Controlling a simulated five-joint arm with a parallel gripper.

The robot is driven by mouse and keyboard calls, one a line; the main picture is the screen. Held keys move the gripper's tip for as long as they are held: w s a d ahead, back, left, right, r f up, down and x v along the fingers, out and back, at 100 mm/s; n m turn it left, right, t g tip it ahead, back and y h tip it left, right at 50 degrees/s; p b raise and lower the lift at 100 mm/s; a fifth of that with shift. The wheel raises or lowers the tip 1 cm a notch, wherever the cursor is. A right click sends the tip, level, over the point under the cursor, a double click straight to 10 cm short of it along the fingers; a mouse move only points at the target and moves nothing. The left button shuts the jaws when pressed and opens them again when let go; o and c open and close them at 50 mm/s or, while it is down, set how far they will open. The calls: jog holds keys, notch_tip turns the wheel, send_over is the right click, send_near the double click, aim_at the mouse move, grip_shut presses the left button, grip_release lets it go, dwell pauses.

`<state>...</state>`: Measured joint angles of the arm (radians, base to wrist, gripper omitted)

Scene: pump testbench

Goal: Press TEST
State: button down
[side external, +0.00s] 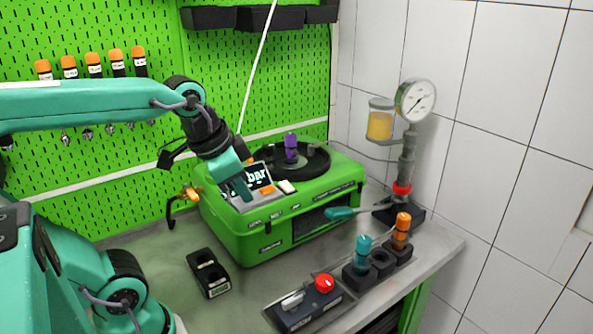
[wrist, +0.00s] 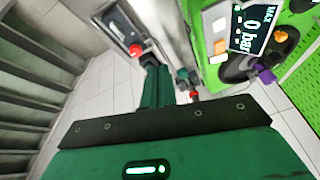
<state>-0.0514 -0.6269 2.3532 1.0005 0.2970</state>
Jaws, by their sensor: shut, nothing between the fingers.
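The green test bench unit (side external: 275,235) stands on the counter in the side view. An orange button (side external: 267,190) and a whitish button (side external: 287,187) sit beside the display. The orange button also shows in the wrist view (wrist: 220,47). I cannot read a TEST label on either. My gripper (side external: 247,197) is shut and empty, pointing down at the left part of the panel. Whether it touches the panel is unclear.
A black box with a red button (side external: 324,283) and a lever lies near the counter's front edge. A rack (side external: 379,262) holds teal and orange-capped parts. A gauge stand (side external: 407,160) is at the right. A black two-hole block (side external: 208,272) lies left of the unit.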

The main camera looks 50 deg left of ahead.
jog(key=w+a+r+m+g, duration=0.2)
jog(key=w+a+r+m, duration=0.25)
jog(key=w+m, duration=0.2)
notch_tip(320, 180, up, 3)
jog(key=m+g, duration=0.3)
jog(key=m, duration=0.6)
send_over(268, 188)
jog(key=shift+f, duration=0.15)
jog(key=shift+d+f, duration=0.1)
jog(key=shift+f, duration=0.05)
notch_tip(268, 188, down, 14)
jog(key=shift+r, duration=0.1)
dwell(0.4)
